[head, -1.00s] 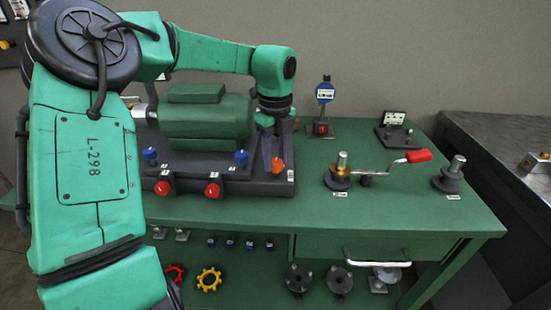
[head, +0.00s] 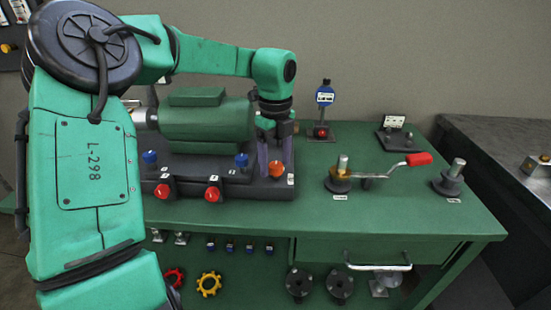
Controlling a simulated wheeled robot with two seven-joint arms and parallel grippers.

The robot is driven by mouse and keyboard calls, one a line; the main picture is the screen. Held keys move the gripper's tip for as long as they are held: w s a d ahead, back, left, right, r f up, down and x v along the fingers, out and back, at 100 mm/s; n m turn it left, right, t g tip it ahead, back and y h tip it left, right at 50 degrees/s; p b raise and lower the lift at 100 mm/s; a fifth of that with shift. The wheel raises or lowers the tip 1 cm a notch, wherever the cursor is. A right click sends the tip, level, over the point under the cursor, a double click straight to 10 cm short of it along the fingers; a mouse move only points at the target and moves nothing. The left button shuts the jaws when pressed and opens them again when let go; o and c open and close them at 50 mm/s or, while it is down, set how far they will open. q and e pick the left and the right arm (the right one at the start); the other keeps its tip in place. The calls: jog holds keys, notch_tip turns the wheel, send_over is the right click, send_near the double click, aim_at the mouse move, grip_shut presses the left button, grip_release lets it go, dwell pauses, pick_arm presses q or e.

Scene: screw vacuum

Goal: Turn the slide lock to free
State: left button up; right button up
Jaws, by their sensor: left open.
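A green motor (head: 205,122) sits on a dark base (head: 235,190) at the left of the green bench. An orange knob (head: 276,169) stands at the base's right end, beside a small white label. It may be the slide lock; I cannot read the label. My left gripper (head: 268,160) points down from above, its fingers right at the orange knob. It is open. Part of the knob is hidden by the fingers, and I cannot tell whether they touch it. My right gripper is not in view.
Blue knobs (head: 241,160) and red knobs (head: 213,194) line the base's front, close to the gripper. A crank with a red handle (head: 418,159) and a post (head: 452,178) stand to the right. The bench's front right is clear.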

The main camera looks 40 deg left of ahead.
aim_at(275, 164)
pick_arm(q)
notch_tip(275, 164, up, 14)
jog(key=p, duration=0.2)
jog(key=shift+r+p, duration=0.25)
jog(key=shift+p, duration=0.05)
